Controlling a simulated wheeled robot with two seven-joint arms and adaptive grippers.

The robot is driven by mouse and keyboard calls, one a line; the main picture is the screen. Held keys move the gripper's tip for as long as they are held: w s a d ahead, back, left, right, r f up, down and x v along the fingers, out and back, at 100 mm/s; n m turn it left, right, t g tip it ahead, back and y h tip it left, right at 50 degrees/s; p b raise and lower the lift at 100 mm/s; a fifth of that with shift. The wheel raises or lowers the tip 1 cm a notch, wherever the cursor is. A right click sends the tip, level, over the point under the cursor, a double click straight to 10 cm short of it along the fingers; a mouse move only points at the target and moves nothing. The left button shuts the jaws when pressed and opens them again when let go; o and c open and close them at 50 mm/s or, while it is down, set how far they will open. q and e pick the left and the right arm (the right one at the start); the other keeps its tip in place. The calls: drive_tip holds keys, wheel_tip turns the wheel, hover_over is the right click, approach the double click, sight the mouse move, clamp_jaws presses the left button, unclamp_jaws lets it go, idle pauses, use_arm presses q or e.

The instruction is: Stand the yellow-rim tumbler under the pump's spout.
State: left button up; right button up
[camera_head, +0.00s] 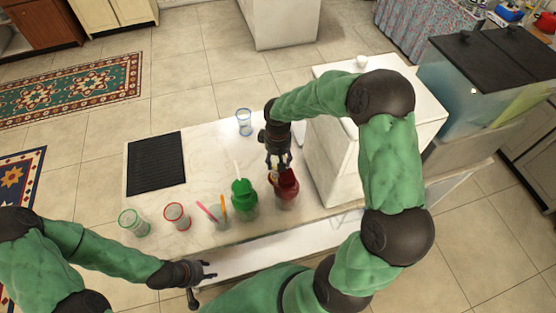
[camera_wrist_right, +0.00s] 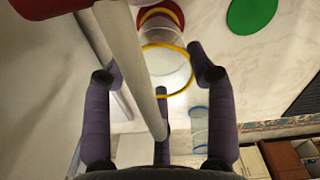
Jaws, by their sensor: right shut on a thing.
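The yellow-rim tumbler (camera_wrist_right: 168,68) is clear, and its yellow rim shows between the fingers of my right gripper (camera_wrist_right: 158,85) in the right wrist view. That gripper is shut on the tumbler. A pale tube (camera_wrist_right: 128,50) crosses in front of the rim there. In the head view, my right gripper (camera_head: 279,160) is right over the red pump vessel (camera_head: 287,190) and largely hides the tumbler. A green vessel (camera_head: 243,198) with a pale spout stands to its left. My left gripper (camera_head: 207,271) is open and empty at the front edge of the counter.
Green-rim (camera_head: 134,223) and red-rim (camera_head: 177,216) tumblers and a glass with straws (camera_head: 220,217) stand on the front left of the counter. A blue-rim tumbler (camera_head: 244,122) stands behind. A black ribbed mat (camera_head: 155,164) lies left. A white box-shaped unit (camera_head: 330,165) rises on the right.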

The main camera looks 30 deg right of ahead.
drive_tip(key=shift+w+f, duration=0.1)
drive_tip(key=shift+f, duration=0.45)
drive_tip(key=o, duration=1.4)
drive_tip(key=shift+f, duration=0.15)
drive_tip(key=shift+r, duration=0.25)
wheel_tip(320, 180, up, 12)
drive_tip(key=shift+p, duration=0.8)
